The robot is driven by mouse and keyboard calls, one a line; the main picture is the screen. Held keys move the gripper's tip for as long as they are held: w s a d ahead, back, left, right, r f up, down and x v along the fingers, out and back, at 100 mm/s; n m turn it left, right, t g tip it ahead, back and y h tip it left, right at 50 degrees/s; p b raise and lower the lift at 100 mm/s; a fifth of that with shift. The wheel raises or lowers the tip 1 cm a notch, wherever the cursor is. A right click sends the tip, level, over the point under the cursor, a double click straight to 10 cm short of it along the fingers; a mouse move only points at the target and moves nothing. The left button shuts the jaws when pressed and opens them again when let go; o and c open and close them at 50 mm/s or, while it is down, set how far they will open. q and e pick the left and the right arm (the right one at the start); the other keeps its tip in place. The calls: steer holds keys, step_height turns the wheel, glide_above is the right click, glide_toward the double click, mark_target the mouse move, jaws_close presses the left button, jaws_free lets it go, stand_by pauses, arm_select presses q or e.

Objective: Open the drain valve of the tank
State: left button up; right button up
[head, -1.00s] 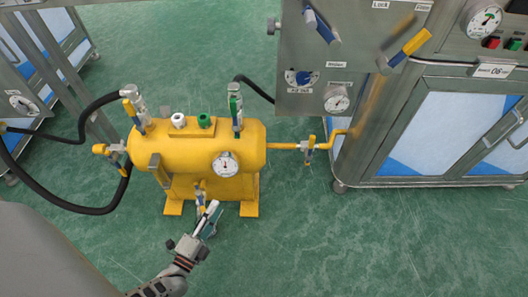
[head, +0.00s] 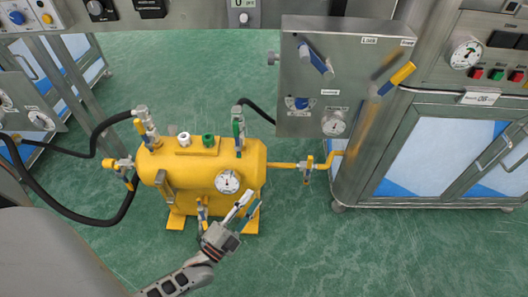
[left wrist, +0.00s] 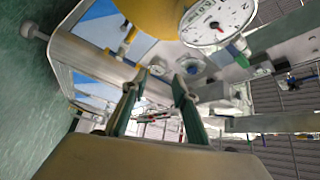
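The yellow tank (head: 250,160) stands on the green floor, with a round white gauge (head: 228,182) on its front. The drain valve (head: 202,212) hangs under the tank's front, with a small yellow-and-blue handle partly hidden behind my left gripper. I cannot tell from the handle whether the valve is open. My left gripper (head: 243,208) is in front of the tank's lower right, to the right of the drain valve. Its fingers are apart with nothing between them. The left wrist view shows the open fingers (left wrist: 158,105), with the tank (left wrist: 150,15) and gauge (left wrist: 216,20) above. My right gripper is out of view.
A yellow pipe with a valve (head: 307,166) runs from the tank's right end to the steel cabinet (head: 350,75). Black hoses (head: 75,215) run at the tank's left. Green floor (head: 340,260) is clear in front and to the right.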

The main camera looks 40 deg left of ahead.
arm_select(q)
steer(key=shift+n+t+h, duration=0.3)
steer(key=shift+h, duration=0.2)
steer(key=d+r, duration=0.1)
steer(key=w+d+r, duration=0.1)
steer(key=r, duration=0.1)
steer(key=w+d+r, duration=0.1)
steer(key=shift+w+r+p, duration=0.15)
steer(key=shift+r+p, duration=0.1)
steer(key=shift+p, duration=0.05)
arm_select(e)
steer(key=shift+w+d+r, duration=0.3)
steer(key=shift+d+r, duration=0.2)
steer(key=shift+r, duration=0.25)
